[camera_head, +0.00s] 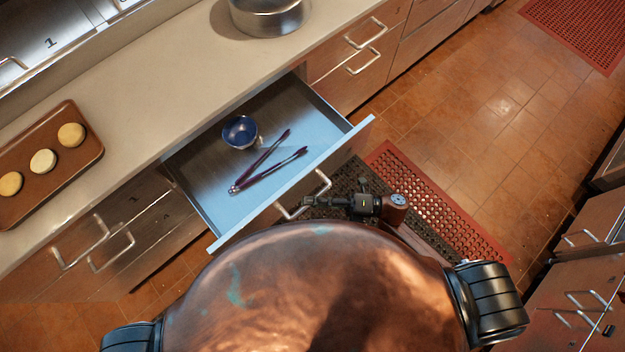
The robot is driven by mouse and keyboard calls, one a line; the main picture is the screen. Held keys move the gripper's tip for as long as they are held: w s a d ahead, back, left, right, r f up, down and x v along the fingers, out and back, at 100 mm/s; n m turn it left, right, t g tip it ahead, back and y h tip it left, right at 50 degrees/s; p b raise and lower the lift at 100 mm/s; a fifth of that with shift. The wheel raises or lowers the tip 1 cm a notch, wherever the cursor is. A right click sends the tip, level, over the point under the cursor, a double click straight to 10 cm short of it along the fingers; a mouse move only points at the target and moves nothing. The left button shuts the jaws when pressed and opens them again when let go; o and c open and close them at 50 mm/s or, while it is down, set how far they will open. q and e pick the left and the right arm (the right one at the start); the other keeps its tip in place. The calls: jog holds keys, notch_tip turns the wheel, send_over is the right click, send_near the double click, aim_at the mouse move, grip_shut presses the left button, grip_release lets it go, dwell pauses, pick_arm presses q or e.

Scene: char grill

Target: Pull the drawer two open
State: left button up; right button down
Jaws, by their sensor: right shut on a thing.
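A drawer (205,190) under the counter is pulled out and stands open. A small blue bowl (240,132) and a pair of tongs (266,165) lie inside it. Its bar handle (322,183) is on the front panel, facing me. My right gripper (308,202) is at this handle, shut on it. My left gripper is not in view.
The counter (150,110) holds a brown tray (98,150) with three round buns and a metal pot (268,15). Closed drawers with bar handles flank the open one.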

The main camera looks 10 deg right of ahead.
jog(key=shift+d, duration=0.15)
jog(key=c, duration=1.9)
grip_release()
jog(key=shift+c, duration=0.2)
jog(key=v, duration=1.2)
jog(key=shift+s, duration=0.15)
